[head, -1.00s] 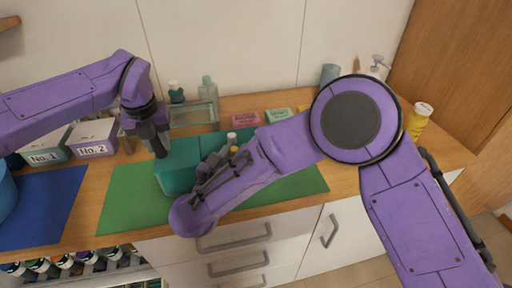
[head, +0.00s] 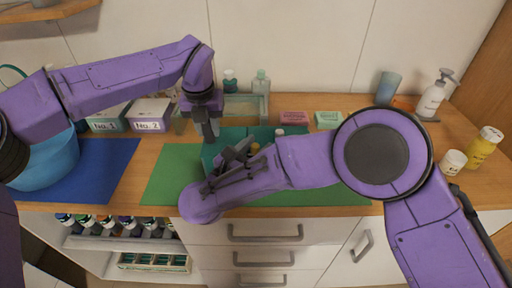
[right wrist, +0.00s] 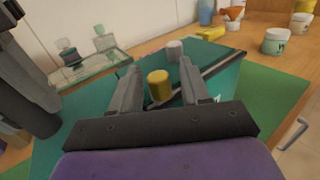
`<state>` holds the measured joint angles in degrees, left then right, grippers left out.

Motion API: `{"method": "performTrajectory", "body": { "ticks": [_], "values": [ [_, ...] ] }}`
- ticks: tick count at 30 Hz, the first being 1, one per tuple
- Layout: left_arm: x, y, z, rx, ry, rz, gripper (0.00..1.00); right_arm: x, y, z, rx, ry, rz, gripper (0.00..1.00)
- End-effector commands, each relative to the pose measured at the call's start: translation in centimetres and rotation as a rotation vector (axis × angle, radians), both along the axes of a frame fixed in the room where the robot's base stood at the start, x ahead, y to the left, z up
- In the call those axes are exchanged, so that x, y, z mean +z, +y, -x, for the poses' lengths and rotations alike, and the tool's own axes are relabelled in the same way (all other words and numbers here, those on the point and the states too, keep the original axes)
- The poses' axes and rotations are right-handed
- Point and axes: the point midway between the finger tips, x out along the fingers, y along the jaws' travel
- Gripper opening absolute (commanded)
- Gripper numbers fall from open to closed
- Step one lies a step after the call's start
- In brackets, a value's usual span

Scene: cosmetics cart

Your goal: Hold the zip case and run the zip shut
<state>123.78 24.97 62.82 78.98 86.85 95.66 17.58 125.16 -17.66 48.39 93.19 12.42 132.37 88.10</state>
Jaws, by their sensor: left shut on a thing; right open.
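The teal zip case (head: 234,135) lies on the green mat, partly hidden by my right arm. It also shows in the right wrist view (right wrist: 94,120), with a dark zip line (right wrist: 223,64) across it. My right gripper (right wrist: 160,82) is open over the case, one finger either side of the yellow knob, with gaps visible. The zip's far left end is hidden.
A glass tray with bottles (head: 261,82) stands behind the case. Pink (head: 293,117) and green (head: 328,119) boxes lie at the back. Labelled bins (head: 152,115) and a blue basket (head: 50,160) are left. A pump bottle (head: 431,99) and yellow bottle (head: 484,147) stand right.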

Motion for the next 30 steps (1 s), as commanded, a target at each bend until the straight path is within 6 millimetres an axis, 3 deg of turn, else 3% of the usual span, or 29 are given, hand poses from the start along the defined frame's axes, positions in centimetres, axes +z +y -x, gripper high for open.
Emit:
{"method": "performTrajectory", "body": {
  "ticks": [4, 12, 15, 27, 28, 30],
  "values": [
    [0.1, 0.0, 0.0, 0.001, -0.002, 0.001, 0.00, 2.1, -0.1, -0.1, -0.002, -0.004, -0.003, 0.46],
    [0.1, 0.0, 0.0, 0.001, -0.002, 0.001, 0.00, 8.2, 0.0, -0.1, 0.000, -0.002, -0.002, 0.46],
    [0.1, 0.0, 0.0, 0.001, -0.002, 0.001, 0.00, 9.4, 0.0, -0.1, 0.000, -0.001, -0.002, 0.46],
    [0.1, 0.0, 0.0, 0.001, -0.002, 0.001, 0.00, 9.9, 0.0, -0.1, 0.000, 0.001, -0.001, 0.46],
    [0.1, 0.0, 0.0, 0.001, -0.002, 0.001, 0.35, 9.9, 0.0, -0.1, 0.000, 0.001, -0.001, 0.46],
    [0.1, 0.0, 0.0, 0.001, -0.002, 0.001, 0.58, 9.9, 0.0, -0.1, 0.000, 0.001, -0.001, 0.46]
  ]
}}
